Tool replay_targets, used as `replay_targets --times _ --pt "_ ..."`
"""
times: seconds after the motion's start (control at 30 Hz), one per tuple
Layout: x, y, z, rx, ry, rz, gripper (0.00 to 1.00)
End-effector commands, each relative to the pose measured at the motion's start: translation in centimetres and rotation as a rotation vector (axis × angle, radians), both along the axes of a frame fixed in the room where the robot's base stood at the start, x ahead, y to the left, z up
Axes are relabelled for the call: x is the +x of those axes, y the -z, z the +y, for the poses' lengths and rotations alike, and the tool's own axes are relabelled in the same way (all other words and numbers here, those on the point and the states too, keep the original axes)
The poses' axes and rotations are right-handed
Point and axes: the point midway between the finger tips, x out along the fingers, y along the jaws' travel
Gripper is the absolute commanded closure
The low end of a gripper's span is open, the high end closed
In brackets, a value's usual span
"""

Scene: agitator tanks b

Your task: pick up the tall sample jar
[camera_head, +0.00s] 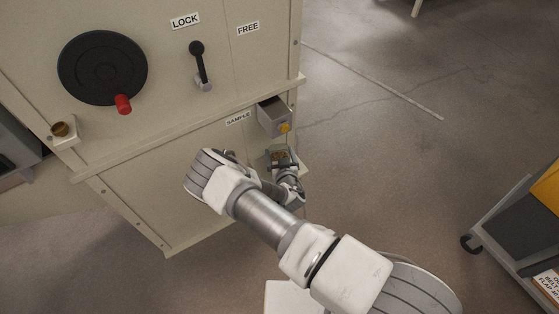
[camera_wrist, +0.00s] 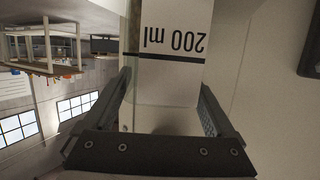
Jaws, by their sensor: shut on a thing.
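The sample jar (camera_wrist: 172,88) fills the space between my fingers in the wrist view. It is pale, with a black line and the marking "200 ml" upside down in the picture. My gripper (camera_wrist: 166,98) is shut on it, one finger on each side. In the head view my gripper (camera_head: 283,172) is by the lower front of the beige cabinet, below the "SAMPLE" label. There my own arm and gripper hide most of this spot, and I cannot make out the jar clearly or tell whether it rests on a support.
A cart (camera_head: 515,225) stands at the right. Floor between is clear.

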Motion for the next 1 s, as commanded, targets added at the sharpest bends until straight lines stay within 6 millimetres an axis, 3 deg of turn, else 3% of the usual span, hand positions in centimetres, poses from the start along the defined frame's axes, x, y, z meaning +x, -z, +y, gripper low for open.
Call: replay_targets --times 0.03,0.17,0.57,1.0 --pt "0.0 0.0 0.0 0.0 0.0 0.0 0.72" --pt "0.1 -0.1 0.0 0.0 0.0 -0.002 0.94" --pt "0.1 -0.6 0.0 0.001 0.0 -0.002 0.94" --pt "0.1 -4.2 0.0 0.001 0.001 -0.003 0.94"
